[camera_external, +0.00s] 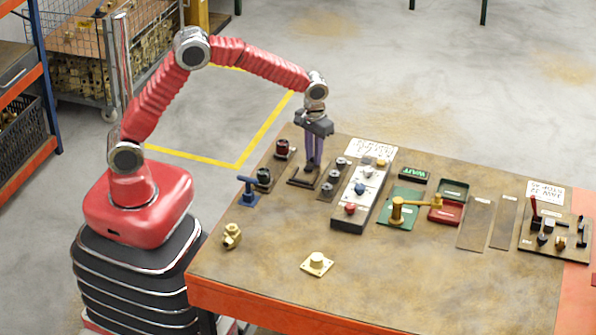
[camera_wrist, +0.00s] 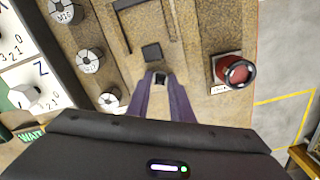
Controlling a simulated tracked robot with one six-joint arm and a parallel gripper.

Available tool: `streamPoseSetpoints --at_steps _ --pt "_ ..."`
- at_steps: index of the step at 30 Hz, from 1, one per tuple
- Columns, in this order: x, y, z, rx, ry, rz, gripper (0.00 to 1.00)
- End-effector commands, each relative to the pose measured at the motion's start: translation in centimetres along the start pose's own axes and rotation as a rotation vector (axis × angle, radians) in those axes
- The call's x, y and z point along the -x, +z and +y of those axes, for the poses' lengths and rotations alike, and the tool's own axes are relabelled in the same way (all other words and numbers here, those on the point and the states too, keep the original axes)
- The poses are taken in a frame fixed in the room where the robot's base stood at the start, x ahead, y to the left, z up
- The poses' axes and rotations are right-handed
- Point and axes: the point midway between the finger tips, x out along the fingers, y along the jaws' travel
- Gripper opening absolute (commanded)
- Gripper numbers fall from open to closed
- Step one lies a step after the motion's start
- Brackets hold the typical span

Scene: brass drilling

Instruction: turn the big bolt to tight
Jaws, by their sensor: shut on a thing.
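My gripper (camera_external: 312,158) points down over a small plate with a dark frame (camera_external: 296,181) near the table's far left edge. Its purple fingers (camera_wrist: 161,82) are shut on a small dark piece (camera_wrist: 160,77), mostly hidden between the tips. I cannot tell whether this piece is the big bolt. A dark square block (camera_wrist: 152,52) lies just beyond the fingertips, inside the dark frame (camera_wrist: 129,46). Several round grey bolt-like heads (camera_wrist: 89,60) stand in a row to the left in the wrist view, one marked M16; they also show in the external view (camera_external: 334,176).
A red knob (camera_wrist: 235,70) stands close to the right in the wrist view. A white panel with knobs (camera_external: 360,190) lies beyond the grey heads. A blue T-handle (camera_external: 248,188) and brass fitting (camera_external: 232,235) stand near my base.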

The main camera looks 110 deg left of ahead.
Motion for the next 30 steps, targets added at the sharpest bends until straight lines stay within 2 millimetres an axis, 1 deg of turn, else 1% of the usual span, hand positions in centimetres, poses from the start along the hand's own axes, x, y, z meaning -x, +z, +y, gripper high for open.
streamPoseSetpoints --at_steps 9,15,21,30 --pt "0.11 -0.1 0.11 -0.282 0.003 0.004 0.0" --pt "0.12 -0.11 0.11 -0.413 0.002 0.004 0.0" --pt "0.13 -0.12 0.12 -0.484 0.002 0.005 0.0" --pt "0.15 -0.13 0.13 -0.508 0.002 0.006 0.0"
